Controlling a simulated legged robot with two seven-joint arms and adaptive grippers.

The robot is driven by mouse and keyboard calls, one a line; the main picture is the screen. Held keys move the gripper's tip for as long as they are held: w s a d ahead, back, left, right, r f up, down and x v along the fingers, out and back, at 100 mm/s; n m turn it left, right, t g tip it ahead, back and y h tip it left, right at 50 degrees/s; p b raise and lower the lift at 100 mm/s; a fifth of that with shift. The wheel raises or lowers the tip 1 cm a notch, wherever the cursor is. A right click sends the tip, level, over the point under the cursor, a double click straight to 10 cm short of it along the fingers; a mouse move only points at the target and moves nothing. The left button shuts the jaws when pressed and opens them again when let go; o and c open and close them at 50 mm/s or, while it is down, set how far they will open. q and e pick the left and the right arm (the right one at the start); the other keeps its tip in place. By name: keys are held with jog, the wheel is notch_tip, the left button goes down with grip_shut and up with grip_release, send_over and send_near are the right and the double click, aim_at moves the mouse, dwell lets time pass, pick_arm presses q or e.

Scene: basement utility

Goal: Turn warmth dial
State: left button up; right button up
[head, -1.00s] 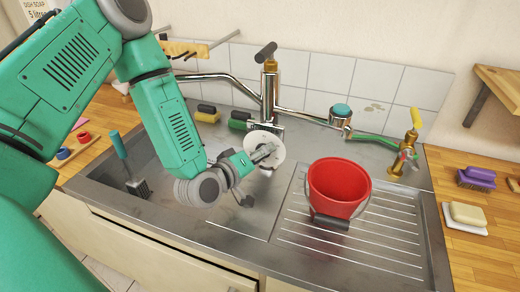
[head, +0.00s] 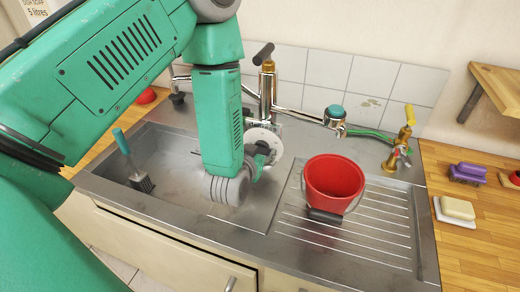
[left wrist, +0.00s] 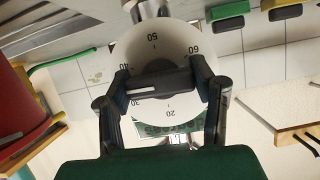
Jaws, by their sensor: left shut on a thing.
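The warmth dial (head: 276,148) is a white disc on the mixer tap above the sink, partly hidden by my left gripper in the head view. In the left wrist view the dial (left wrist: 155,52) shows numbers from 20 to 60 around its rim. A dark grip bar (left wrist: 158,84) crosses its middle, and a white line on the bar points left, near 40. My left gripper (left wrist: 160,84) is shut on this bar, one finger at each end. In the head view my left gripper (head: 262,152) is at the dial, with the arm above and to its left. My right gripper is not in view.
A red bucket (head: 334,180) stands on the drainer right of the dial. A brass tap (head: 404,140) with a yellow lever is behind it. A blue-handled brush (head: 132,160) leans in the sink. Soap (head: 457,208) and a purple brush (head: 468,173) lie on the right worktop.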

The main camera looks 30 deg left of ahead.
pick_arm(q)
jog(key=m+y, duration=0.2)
jog(key=m, duration=0.1)
jog(key=shift+s+d+f, duration=0.1)
jog(key=shift+s+f, duration=0.05)
jog(key=shift+f, duration=0.05)
jog(key=shift+m+g+y, duration=0.3)
jog(key=shift+m+y, duration=0.1)
dwell(0.3)
jog(key=o, duration=1)
jog(key=shift+o, duration=0.8)
jog(key=shift+r, duration=0.1)
jog(key=shift+s+r, duration=0.1)
jog(key=v, duration=1.1)
jog(key=shift+s+d, duration=0.2)
jog(key=shift+d, duration=0.05)
